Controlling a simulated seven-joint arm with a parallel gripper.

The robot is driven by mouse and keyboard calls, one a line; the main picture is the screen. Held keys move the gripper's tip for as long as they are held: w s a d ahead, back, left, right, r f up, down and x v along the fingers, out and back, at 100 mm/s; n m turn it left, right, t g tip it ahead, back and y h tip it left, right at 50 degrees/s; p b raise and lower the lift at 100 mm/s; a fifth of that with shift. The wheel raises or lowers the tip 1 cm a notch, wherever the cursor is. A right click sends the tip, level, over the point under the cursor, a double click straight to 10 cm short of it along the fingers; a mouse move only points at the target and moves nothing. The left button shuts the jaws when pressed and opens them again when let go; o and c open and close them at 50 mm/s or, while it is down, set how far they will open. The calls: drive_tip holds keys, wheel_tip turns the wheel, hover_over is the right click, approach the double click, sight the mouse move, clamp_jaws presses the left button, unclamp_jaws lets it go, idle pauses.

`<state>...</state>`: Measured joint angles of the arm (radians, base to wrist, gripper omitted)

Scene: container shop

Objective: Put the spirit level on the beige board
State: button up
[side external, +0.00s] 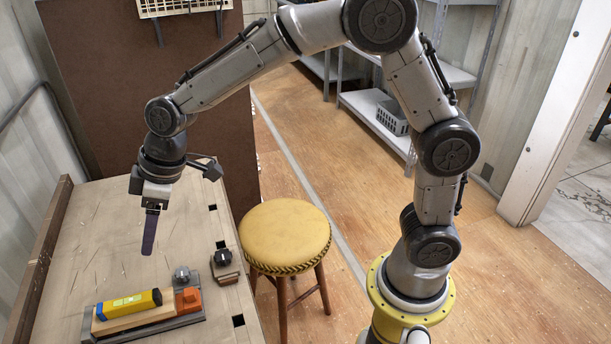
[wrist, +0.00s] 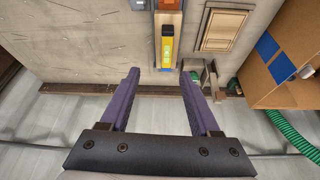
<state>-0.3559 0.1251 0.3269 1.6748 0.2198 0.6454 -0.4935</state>
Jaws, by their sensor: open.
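The spirit level (side external: 130,304) is yellow, with a dark end and a blue end. It lies along the top of the beige board (side external: 135,321) on the workbench and appears to rest on it. In the wrist view the level (wrist: 167,48) shows at top centre, with the beige board (wrist: 168,14) running beyond its dark end. My gripper (side external: 148,252) points down above the bench, behind the level in the side view and apart from it. Its purple fingers (wrist: 158,76) are spread and empty in the wrist view.
The board sits in a grey holder (side external: 168,326) with an orange block (side external: 188,300) at its right end. A small dark-knobbed tool (side external: 223,262) stands nearby. A yellow stool (side external: 286,236) is beside the bench. The bench top (side external: 100,235) behind the level is mostly clear.

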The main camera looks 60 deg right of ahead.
drive_tip(key=s+d+r+m+t+h, duration=0.1)
drive_tip(key=s+d+r+m, duration=0.1)
drive_tip(key=s+d+r, duration=0.35)
drive_tip(key=s+d+r+m, duration=0.2)
drive_tip(key=s+d+r, duration=0.1)
drive_tip(key=s+d, duration=0.55)
drive_tip(key=s+d+f+m+t+h, duration=0.1)
drive_tip(key=s+d+m, duration=0.3)
drive_tip(key=s, duration=0.9)
drive_tip(key=shift+d+f+h, duration=0.45)
drive_tip(key=shift+d+h, duration=0.05)
drive_tip(key=shift+d, duration=0.1)
